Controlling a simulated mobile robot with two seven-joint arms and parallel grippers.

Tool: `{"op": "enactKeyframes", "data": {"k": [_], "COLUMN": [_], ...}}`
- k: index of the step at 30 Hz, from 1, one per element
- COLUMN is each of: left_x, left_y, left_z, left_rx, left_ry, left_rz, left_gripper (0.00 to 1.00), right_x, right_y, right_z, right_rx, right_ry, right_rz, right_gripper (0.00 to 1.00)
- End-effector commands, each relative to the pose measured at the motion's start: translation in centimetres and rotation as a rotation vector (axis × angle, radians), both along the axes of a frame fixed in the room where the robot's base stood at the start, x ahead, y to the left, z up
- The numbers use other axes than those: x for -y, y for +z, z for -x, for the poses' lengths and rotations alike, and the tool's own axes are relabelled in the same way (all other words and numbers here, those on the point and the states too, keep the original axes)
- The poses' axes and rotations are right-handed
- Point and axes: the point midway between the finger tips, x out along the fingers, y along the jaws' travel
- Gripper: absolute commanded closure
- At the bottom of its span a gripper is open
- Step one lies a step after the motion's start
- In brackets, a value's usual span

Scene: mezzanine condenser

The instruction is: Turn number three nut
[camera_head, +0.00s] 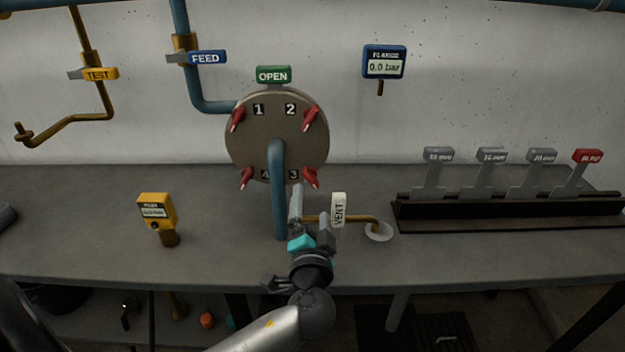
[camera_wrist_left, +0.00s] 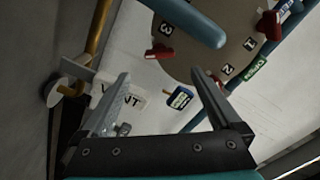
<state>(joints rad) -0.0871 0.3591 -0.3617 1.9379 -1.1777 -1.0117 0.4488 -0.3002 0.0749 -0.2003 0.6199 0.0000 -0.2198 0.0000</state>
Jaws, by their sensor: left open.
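The round grey flange (camera_head: 262,140) on the wall has a red nut beside each of the numbers 1 to 4. The number three nut (camera_head: 311,178) is at its lower right. It also shows in the left wrist view (camera_wrist_left: 158,52), beside the printed 3, ahead of the gap between my fingers. My left gripper (camera_head: 311,212) is open and empty, just below that nut in the head view; in the left wrist view its fingers (camera_wrist_left: 160,75) are spread apart with the nut beyond them. I see no contact with the nut. My right gripper is not in view.
A blue pipe (camera_head: 278,190) drops from the flange to the bench, left of my gripper. The white VENT handle (camera_head: 338,209) and its brass pipe are close on the right. A wall gauge (camera_head: 384,62) reads 0.0 bar.

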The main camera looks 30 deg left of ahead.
Motion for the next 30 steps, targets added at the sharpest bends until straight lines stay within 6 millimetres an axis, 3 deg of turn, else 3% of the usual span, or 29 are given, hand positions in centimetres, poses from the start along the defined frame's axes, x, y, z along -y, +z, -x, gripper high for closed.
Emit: {"op": "enactKeyframes", "data": {"k": [9,15,29,30], "left_x": [-3.3,-4.6,-5.1,-5.1], "left_y": [0.0,-0.1,-0.1,-0.1], "left_z": [-5.3,-7.5,-8.4,-8.4], "left_rx": [0.001,-0.001,-0.002,-0.002], "left_ry": [0.000,0.000,0.000,0.000], "left_rz": [-0.002,-0.002,0.001,0.001], "left_gripper": [0.03,0.03,0.03,0.06], "right_x": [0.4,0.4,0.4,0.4], "right_y": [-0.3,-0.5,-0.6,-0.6], "right_z": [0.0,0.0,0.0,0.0], "right_rx": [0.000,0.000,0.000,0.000], "right_ry": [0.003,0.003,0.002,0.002], "right_rz": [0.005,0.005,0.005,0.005], "right_gripper": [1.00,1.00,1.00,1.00]}}
